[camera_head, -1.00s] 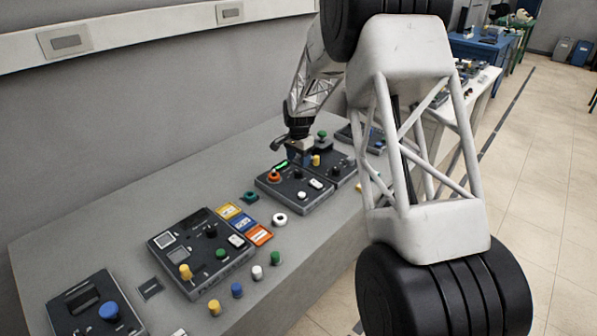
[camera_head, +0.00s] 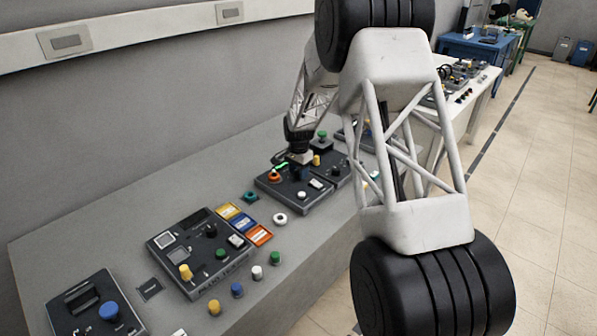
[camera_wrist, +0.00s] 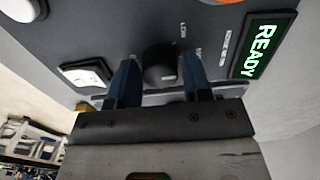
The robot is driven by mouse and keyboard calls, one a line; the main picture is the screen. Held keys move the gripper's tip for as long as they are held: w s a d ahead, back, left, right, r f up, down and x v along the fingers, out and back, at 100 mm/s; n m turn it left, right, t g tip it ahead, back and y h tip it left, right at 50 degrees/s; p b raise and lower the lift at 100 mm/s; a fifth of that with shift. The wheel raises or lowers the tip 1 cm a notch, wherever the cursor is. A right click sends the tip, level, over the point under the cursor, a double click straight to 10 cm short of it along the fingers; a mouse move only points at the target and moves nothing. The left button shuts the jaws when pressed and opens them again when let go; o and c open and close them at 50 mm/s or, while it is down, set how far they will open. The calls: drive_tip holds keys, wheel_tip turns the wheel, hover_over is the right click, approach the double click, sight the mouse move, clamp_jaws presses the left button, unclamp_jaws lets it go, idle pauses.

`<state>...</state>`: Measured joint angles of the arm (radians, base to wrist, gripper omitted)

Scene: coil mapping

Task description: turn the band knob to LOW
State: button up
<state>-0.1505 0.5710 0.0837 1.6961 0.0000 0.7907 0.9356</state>
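The band knob appears to be the round black knob (camera_wrist: 160,66) on a dark control panel, seen in the wrist view. Small white lettering beside it is turned sideways; one word (camera_wrist: 183,31) may read LOW. A pale mark shows on the knob's near side. My gripper (camera_wrist: 159,70) has its two blue fingers on either side of the knob. Narrow gaps seem to show between fingers and knob, so it looks open around it. In the head view, my gripper (camera_head: 301,172) is low over the dark panel (camera_head: 292,205) and hides the knob.
A lit green READY display (camera_wrist: 262,50) and a white rocker switch (camera_wrist: 86,75) flank the knob. An orange knob (camera_head: 274,176) and a white button (camera_head: 301,195) share the panel. Another panel (camera_head: 335,170) adjoins it on the right. Loose coloured knobs lie on the bench's left part.

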drive_tip(key=c, duration=0.6)
drive_tip(key=shift+n, duration=0.4)
drive_tip(key=n, duration=0.3)
drive_tip(key=shift+n, duration=0.3)
drive_tip(key=n, duration=0.4)
drive_tip(key=shift+n, duration=0.3)
drive_tip(key=o, duration=0.9)
drive_tip(key=shift+o, duration=0.2)
drive_tip(key=shift+r, duration=0.15)
